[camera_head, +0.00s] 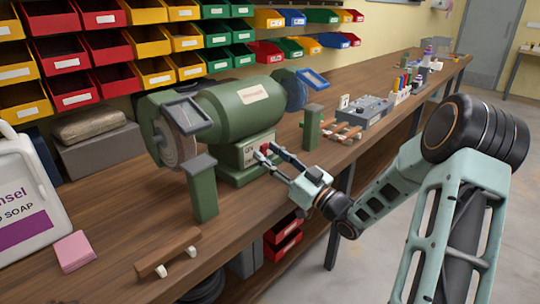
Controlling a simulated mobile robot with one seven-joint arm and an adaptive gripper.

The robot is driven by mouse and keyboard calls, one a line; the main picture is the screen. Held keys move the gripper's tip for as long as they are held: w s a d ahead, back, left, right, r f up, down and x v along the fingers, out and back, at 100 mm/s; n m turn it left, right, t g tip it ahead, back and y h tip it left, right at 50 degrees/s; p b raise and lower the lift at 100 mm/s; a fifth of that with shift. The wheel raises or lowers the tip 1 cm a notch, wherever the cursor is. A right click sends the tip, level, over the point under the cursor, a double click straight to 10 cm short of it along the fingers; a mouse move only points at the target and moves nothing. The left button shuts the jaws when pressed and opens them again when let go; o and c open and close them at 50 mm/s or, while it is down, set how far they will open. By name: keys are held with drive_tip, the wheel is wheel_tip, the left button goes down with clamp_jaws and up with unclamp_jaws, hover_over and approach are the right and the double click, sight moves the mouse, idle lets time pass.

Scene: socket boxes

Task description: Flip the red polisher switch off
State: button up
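The polisher (240,110) is a green bench machine with a wheel at each end, standing on the wooden workbench. Its red switch (266,149) is on the front of the base, beside a small white label (249,154). My gripper (266,153) reaches in from the right, with its fingertips at the switch. The two fingers look spread apart, one near the red switch and one lower left. Whether a fingertip touches the switch cannot be told. The switch's exact position is too small to read.
Green posts stand before the polisher at left (203,195) and right (312,128). A wooden-handled tool (167,251), a pink pad (73,251) and a soap jug (30,195) are on the bench at left. A grey box (363,116) stands at right. Colored bins line the wall.

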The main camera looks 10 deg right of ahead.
drive_tip(key=v, duration=1.2)
